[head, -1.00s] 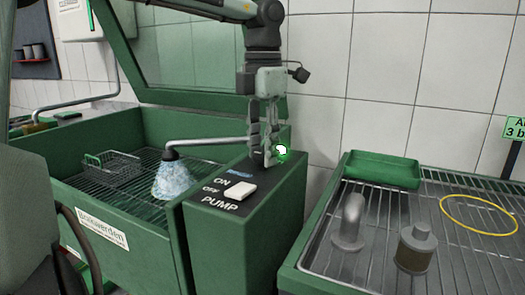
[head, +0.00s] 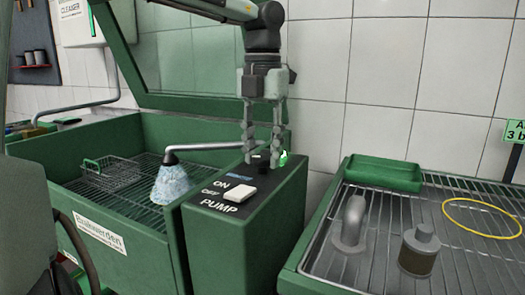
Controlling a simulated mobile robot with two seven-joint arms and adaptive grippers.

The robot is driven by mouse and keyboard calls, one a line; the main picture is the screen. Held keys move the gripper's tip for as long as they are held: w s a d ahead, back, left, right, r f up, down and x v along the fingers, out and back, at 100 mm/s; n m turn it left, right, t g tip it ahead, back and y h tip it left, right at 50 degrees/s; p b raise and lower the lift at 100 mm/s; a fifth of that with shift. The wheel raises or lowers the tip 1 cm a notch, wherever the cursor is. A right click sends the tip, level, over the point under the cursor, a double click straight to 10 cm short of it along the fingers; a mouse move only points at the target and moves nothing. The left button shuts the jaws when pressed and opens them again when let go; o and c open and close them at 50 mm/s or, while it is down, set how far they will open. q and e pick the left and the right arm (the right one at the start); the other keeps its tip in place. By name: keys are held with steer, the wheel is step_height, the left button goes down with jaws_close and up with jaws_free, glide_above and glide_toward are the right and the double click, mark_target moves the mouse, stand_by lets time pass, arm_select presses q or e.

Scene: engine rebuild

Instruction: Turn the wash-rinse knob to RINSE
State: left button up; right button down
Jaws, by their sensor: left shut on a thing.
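The wash-rinse knob (head: 262,156) is a small dark piece on the far end of the green pump cabinet's top, mostly hidden by fingers. My left gripper (head: 262,162) points straight down over it, with one finger on each side, and is shut on it. I cannot read which way the knob points or see its WASH and RINSE marks. A blue label (head: 239,174) lies just in front of the knob. My right gripper is not in view.
The white pump switch (head: 239,193), beside ON, OFF and PUMP lettering, is near the gripper. A rack (head: 462,258) with metal parts and a green tray (head: 382,172) stands at right.

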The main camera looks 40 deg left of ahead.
mark_target(262, 157)
arm_select(q)
steer(key=o, duration=1.2)
steer(key=shift+c, duration=0.2)
step_height(262, 157, up, 12)
stand_by(0.3)
